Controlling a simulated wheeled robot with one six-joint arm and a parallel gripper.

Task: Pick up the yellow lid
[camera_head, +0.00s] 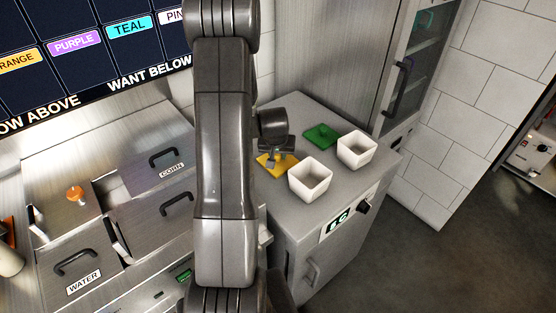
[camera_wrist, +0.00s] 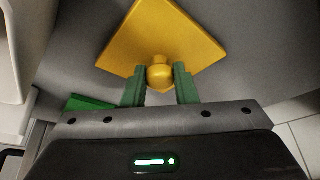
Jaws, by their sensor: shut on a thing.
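The yellow lid (camera_head: 266,162) is a flat square plate with a round knob, over the grey counter top beside two white square containers. In the wrist view the lid (camera_wrist: 165,32) lies beyond my fingers, turned like a diamond. My gripper (camera_wrist: 159,73) is shut on the lid's yellow knob, with one green finger on each side. In the head view my gripper (camera_head: 279,158) is small and partly covers the lid. I cannot tell whether the lid touches the counter.
A white container (camera_head: 310,180) stands close to the yellow lid, and another white container (camera_head: 356,150) is farther right. A green lid (camera_head: 321,135) lies behind them. A tall cabinet (camera_head: 397,85) with a handle rises behind the counter. Steel bins (camera_head: 75,262) are at left.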

